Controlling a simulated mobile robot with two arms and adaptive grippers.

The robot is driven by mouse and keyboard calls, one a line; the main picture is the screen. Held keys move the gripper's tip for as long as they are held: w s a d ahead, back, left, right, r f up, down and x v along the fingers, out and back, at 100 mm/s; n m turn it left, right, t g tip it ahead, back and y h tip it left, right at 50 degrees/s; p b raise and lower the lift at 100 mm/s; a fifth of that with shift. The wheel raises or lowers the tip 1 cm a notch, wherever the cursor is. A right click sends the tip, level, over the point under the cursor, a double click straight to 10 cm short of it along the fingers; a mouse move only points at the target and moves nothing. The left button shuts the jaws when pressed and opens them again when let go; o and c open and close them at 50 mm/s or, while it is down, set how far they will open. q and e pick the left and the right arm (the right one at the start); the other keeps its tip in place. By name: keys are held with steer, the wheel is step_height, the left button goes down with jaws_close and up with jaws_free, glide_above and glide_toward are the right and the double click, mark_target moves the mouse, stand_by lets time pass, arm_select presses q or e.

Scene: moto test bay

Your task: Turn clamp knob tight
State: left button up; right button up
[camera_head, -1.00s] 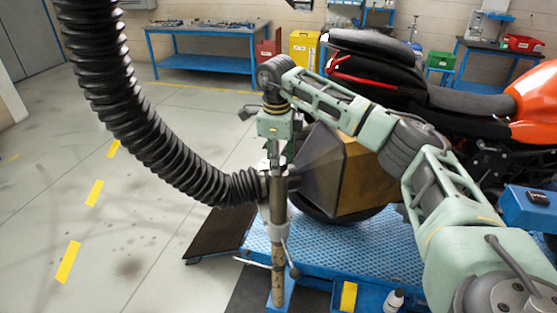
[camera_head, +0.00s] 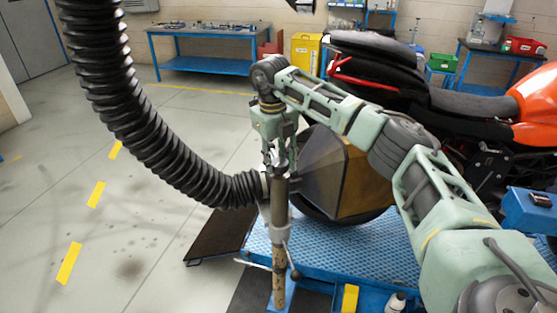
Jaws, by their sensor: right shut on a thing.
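My right gripper (camera_head: 273,160) points down at the top of an upright post (camera_head: 279,222). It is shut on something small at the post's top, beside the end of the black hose. What it holds is mostly hidden by the fingers; it looks like the clamp knob, but I cannot make out its shape. The black corrugated hose (camera_head: 150,140) runs down from the top left to the post. A dark funnel-shaped hood (camera_head: 325,172) is on the post's other side. My left gripper is not in view.
A thin crossbar (camera_head: 255,265) sticks out low on the post. The orange motorcycle (camera_head: 525,95) stands behind my right arm, by a blue ribbed platform (camera_head: 350,255). A bottle (camera_head: 396,302) is at the bottom. The floor (camera_head: 120,220) at left is clear.

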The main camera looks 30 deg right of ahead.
steer(key=shift+s+a+f+m, duration=0.1)
steer(key=shift+a+f+m, duration=0.05)
steer(key=shift+f+m, duration=0.15)
stand_by(0.4)
steer(key=o, duration=1.1)
steer(key=shift+r, duration=0.3)
steer(key=shift+r, duration=0.2)
step_height(320, 180, up, 11)
steer(key=a, duration=0.1)
steer(key=shift+r, duration=0.2)
